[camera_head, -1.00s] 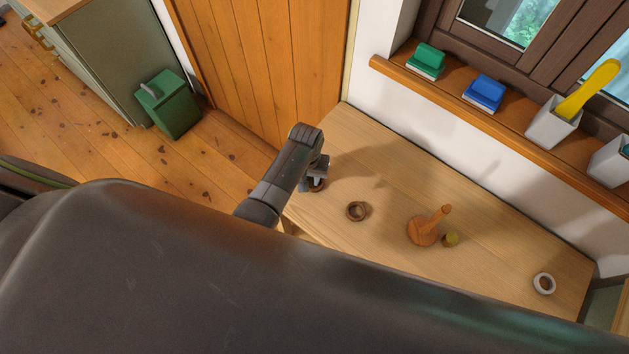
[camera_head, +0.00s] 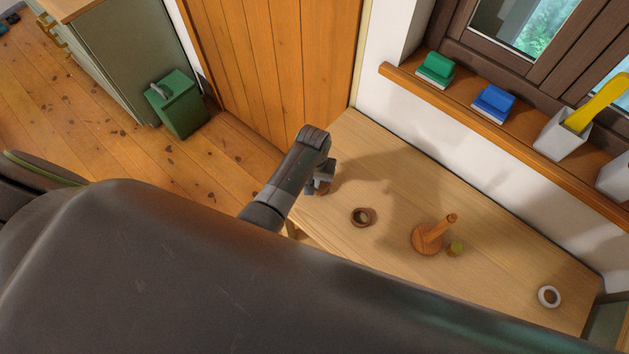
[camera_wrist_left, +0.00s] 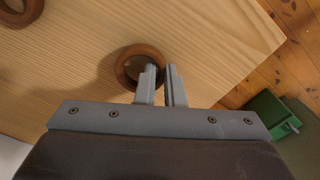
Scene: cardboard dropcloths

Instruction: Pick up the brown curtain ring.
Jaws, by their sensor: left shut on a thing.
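My left gripper (camera_head: 320,178) is at the left end of the wooden table, shut on a brown curtain ring (camera_head: 325,188). In the left wrist view the ring (camera_wrist_left: 121,66) has its near side between the two fingertips (camera_wrist_left: 162,78), and its shadow falls to the left on the wood. It seems to be slightly above the table. A second brown ring (camera_head: 354,216) lies flat on the table to the right; part of it shows in the left wrist view (camera_wrist_left: 20,18). My right gripper is in neither view.
A window sill (camera_head: 400,78) runs behind. A green bin (camera_head: 178,112) stands on the floor at left.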

